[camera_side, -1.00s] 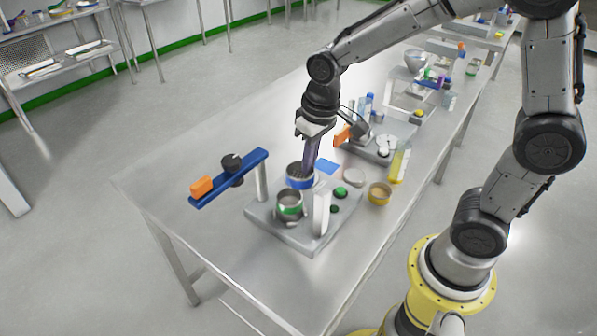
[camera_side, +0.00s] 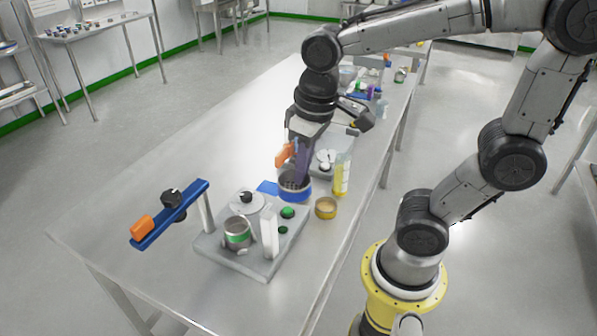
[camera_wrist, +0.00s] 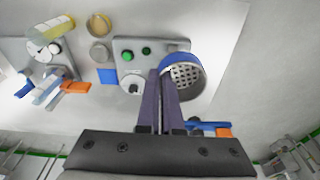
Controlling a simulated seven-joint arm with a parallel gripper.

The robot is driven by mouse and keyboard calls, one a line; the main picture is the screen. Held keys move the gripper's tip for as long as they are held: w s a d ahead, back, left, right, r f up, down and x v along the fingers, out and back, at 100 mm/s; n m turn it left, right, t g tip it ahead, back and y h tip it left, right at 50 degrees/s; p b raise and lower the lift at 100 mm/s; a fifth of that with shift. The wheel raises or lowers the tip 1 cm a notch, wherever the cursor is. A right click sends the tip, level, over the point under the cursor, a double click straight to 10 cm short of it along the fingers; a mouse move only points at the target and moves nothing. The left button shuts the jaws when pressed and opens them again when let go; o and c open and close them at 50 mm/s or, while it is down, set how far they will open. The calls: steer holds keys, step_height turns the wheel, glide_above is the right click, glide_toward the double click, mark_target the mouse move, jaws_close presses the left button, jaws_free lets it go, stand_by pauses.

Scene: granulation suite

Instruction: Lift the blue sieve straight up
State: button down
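The blue sieve (camera_side: 295,187) is a round cup with a blue band and a perforated grey inside. In the side view my gripper (camera_side: 302,180) points down into it, with the purple-grey fingers at its rim. In the wrist view the fingers (camera_wrist: 165,82) are close together on the left rim of the sieve (camera_wrist: 186,78), whose perforated bottom shows. The sieve hangs above the table, clear of the grey base (camera_side: 215,245). A grey disc with a black knob (camera_side: 247,200) is uncovered on the base. The fingertips are partly hidden by the rim.
The base carries a green-banded metal cup (camera_side: 238,233), a white post (camera_side: 269,235) and green buttons (camera_side: 288,212). A blue lever with an orange grip (camera_side: 142,226) reaches left. A yellow cup (camera_side: 326,208), yellow bottle (camera_side: 342,174) and blue square (camera_side: 267,187) lie close by.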

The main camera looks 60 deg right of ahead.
steer(key=shift+r, duration=0.95)
